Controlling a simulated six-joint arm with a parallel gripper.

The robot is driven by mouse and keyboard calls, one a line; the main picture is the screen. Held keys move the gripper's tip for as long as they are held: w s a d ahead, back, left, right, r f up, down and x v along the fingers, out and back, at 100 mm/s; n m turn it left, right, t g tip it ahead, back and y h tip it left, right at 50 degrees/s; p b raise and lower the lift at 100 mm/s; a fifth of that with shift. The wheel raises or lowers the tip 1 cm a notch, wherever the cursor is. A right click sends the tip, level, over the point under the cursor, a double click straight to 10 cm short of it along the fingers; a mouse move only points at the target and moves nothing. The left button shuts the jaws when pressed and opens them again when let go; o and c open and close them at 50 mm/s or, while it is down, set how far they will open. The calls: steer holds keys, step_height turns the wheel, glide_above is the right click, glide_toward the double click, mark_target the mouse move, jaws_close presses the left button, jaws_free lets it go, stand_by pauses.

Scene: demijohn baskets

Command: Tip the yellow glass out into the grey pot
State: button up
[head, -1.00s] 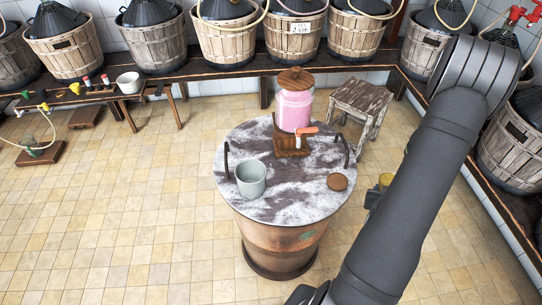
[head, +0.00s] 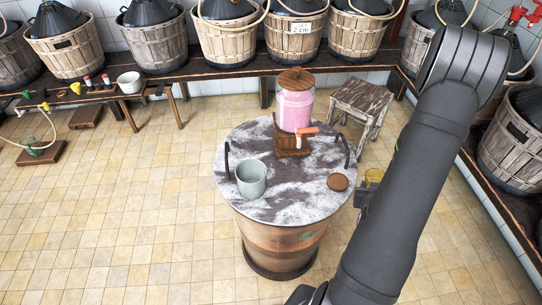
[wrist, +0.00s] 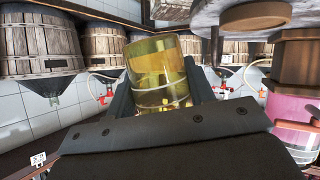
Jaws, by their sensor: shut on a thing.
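The yellow glass (head: 374,176) is held in my gripper (head: 363,193), off the floor and just right of the round table top in the head view. It looks about upright there and is partly hidden by my arm. In the wrist view, which shows the room upside down, the see-through yellow glass (wrist: 160,65) sits between the two dark fingers of my gripper (wrist: 162,92); what it contains is unclear. The grey pot (head: 251,179) stands upright on the left front of the table top, open side up, apart from my gripper.
The round table top (head: 285,208) carries a pink dispenser (head: 295,110) with an orange tap at the back, a brown round disc (head: 338,182) at the right, and dark upright handles at both sides. A wooden stool (head: 362,100) stands behind. Basketed demijohns line the walls.

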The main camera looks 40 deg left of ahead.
steer(key=s+a+r+n+g+y, duration=0.2)
steer(key=s+a, duration=0.3)
steer(key=a, duration=0.4)
steer(key=s+a+r+n+g+y, duration=0.3)
steer(key=s+a+n, duration=0.2)
steer(key=a, duration=0.4)
steer(key=s+a+r+n+g+y, duration=0.2)
steer(key=s+a+r+n, duration=0.1)
steer(key=a, duration=0.7)
steer(key=shift+s+r+n+g+y, duration=0.3)
steer(key=shift+s+n, duration=0.3)
steer(key=shift+s, duration=0.3)
stand_by(3.3)
steer(key=shift+a, duration=0.1)
stand_by(0.3)
steer(key=shift+w+n+t, duration=0.15)
steer(key=shift+n+t, duration=0.15)
steer(key=shift+t, duration=0.1)
